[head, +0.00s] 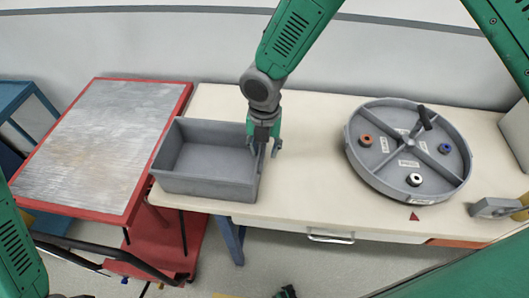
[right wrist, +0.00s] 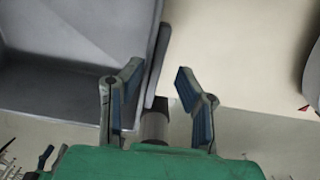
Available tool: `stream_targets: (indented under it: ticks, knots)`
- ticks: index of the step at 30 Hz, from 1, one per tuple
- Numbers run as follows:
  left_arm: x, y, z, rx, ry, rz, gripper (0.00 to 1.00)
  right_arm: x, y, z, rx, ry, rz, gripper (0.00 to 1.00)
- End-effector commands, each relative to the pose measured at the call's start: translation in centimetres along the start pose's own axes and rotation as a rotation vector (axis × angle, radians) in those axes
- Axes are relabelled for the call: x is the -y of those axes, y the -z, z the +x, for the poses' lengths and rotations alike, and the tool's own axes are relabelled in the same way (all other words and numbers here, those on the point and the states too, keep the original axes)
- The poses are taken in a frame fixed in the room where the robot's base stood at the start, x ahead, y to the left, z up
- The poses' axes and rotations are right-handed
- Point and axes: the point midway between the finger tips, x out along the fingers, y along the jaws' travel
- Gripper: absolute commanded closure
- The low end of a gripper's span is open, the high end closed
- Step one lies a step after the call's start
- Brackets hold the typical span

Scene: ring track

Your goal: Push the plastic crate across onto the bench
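The grey plastic crate (head: 205,187) is empty and upright at the left end of the cream-topped bench (head: 310,190). Its left side lies close to the bench's left edge; I cannot tell whether it overhangs. My right gripper (head: 265,147) is at the crate's right wall, pointing down, with its fingers apart. In the right wrist view the open right gripper (right wrist: 157,80) has one finger on each side of the crate's wall (right wrist: 156,62). I cannot tell whether either finger touches it. My left gripper is not in view; only part of my left arm shows at lower left.
A round grey divided tray (head: 395,185) with small rings sits on the bench's right. A grey metal block (head: 493,208) lies beyond it. The bench between crate and tray is clear.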

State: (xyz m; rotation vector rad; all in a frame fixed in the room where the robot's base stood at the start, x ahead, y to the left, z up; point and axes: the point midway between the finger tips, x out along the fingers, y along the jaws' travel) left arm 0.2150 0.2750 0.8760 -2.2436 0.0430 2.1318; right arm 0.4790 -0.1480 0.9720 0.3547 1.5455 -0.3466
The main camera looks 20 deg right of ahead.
Motion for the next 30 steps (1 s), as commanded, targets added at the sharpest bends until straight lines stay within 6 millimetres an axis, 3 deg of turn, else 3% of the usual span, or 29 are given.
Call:
stream_targets:
  ticks: [6, 12, 18, 30]
  knots:
    - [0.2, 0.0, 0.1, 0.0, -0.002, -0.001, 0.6, -0.4, 0.0, -5.0, 0.004, -0.001, 0.001, 0.71]
    - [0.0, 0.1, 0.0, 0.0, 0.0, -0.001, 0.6, -0.3, -0.1, -8.1, 0.001, -0.001, 0.0, 0.71]
    - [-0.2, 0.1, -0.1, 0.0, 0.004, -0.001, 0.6, 0.0, -0.2, -9.2, -0.002, -0.001, 0.0, 0.71]
    - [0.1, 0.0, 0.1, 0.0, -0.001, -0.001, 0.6, -0.4, 0.0, -9.3, 0.001, 0.003, -0.002, 0.71]
